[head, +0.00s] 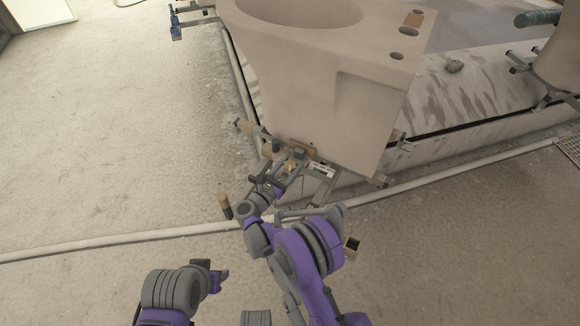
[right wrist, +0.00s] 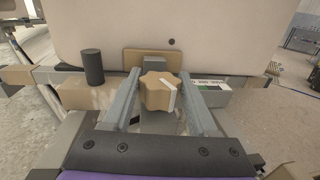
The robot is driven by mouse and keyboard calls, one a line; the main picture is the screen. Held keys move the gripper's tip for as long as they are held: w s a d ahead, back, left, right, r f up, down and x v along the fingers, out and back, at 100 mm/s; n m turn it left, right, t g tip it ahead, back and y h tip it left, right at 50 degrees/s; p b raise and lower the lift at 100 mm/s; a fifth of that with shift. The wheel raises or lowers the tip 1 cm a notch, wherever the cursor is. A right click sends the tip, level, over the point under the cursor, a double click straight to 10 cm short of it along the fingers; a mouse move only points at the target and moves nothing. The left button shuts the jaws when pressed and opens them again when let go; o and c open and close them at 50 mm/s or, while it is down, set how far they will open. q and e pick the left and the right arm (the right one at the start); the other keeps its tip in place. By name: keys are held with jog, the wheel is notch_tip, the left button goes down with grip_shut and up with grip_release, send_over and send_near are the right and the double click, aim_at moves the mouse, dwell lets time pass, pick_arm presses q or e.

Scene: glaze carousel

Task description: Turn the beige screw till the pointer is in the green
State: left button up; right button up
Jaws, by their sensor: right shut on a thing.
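The beige screw (right wrist: 157,92) is a lobed knob with a white stripe on it, at the middle of the right wrist view. It also shows small in the head view (head: 290,166). My right gripper (right wrist: 158,95) is shut on it, one grey finger on each side. In the head view this gripper (head: 284,172) reaches the rail under the big beige block. A gauge strip (right wrist: 209,84), white and green, lies right of the screw and partly behind the right finger; it also shows in the head view (head: 320,169). I cannot make out its pointer. My left gripper (head: 217,272) is low in the head view, away from the screw.
A dark upright cylinder (right wrist: 93,67) stands left of the screw. The big beige block (head: 335,95) with a round basin rises behind. A pale pipe (head: 120,239) runs along the floor. The floor at left is mostly clear.

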jog(key=shift+m+g+h+b, duration=0.8)
jog(key=shift+m+g+h, duration=1.2)
jog(key=shift+g+h, duration=0.5)
jog(key=o, duration=1.4)
jog(key=p+v, duration=0.1)
jog(key=v, duration=0.9)
jog(key=shift+s+a, duration=0.3)
